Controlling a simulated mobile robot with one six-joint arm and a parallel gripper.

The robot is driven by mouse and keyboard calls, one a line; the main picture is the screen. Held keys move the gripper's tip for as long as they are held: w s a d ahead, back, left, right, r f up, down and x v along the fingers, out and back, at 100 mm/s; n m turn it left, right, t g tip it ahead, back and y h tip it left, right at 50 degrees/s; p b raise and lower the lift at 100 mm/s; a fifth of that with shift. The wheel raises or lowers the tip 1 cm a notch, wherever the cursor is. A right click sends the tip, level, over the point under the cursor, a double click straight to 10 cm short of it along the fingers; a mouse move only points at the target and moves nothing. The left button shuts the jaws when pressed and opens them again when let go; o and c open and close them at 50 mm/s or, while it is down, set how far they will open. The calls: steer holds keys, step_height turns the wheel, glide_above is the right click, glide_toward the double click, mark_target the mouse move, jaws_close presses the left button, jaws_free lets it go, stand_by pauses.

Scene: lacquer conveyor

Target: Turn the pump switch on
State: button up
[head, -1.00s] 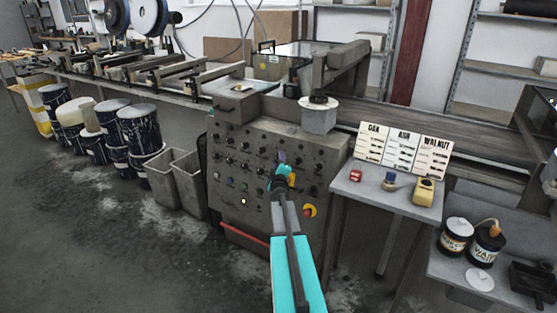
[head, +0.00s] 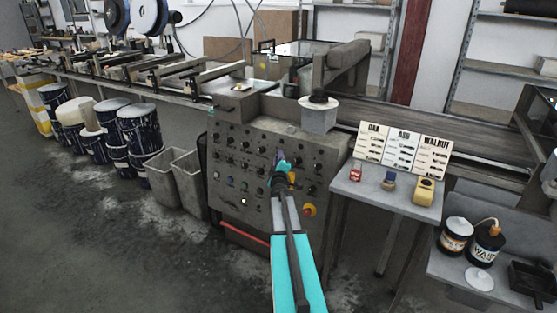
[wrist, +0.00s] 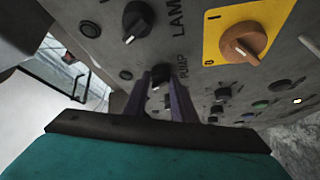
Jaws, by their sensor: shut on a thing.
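The grey control panel (head: 235,135) carries rows of dark knobs and buttons. In the wrist view, the word PUMP is printed on the panel (wrist: 205,75) beside a dark knob (wrist: 160,80). My gripper (wrist: 163,88) has its two purple fingers on either side of this knob and is shut on it. The fingers hide part of the knob, and which way it points cannot be told. In the head view, my gripper (head: 281,164) is at the panel front and covers the switch there.
Near the fingers are a LAMP knob (wrist: 138,20) and an orange knob (wrist: 243,42) on a yellow plate. A side table (head: 385,192) with OAK, ASH and WALNUT cards stands right of the panel. Grey bins (head: 180,180) stand left. The floor in front is clear.

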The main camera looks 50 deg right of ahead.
steer(key=shift+f+m+b, duration=0.15)
steer(key=shift+m+b, duration=0.15)
steer(key=shift+w+a+f+m+g+h+b, duration=0.15)
steer(key=shift+m+g+h+b, duration=0.9)
steer(key=shift+m, duration=1.5)
steer(key=shift+w+f+m+g+h+b, duration=0.2)
steer(key=shift+m+g+h+b, duration=0.2)
steer(key=shift+m+h+b, duration=1.7)
steer(key=shift+w+a+f+m+g+h+b, duration=0.15)
steer(key=shift+m+g+h+b, duration=0.55)
steer(key=shift+m, duration=2.35)
steer(key=shift+d+r+g+h, duration=0.1)
steer(key=shift+g+h, duration=0.15)
steer(key=shift+c, duration=0.2)
steer(key=shift+o, duration=0.2)
steer(key=o, duration=1)
steer(key=shift+s, duration=0.1)
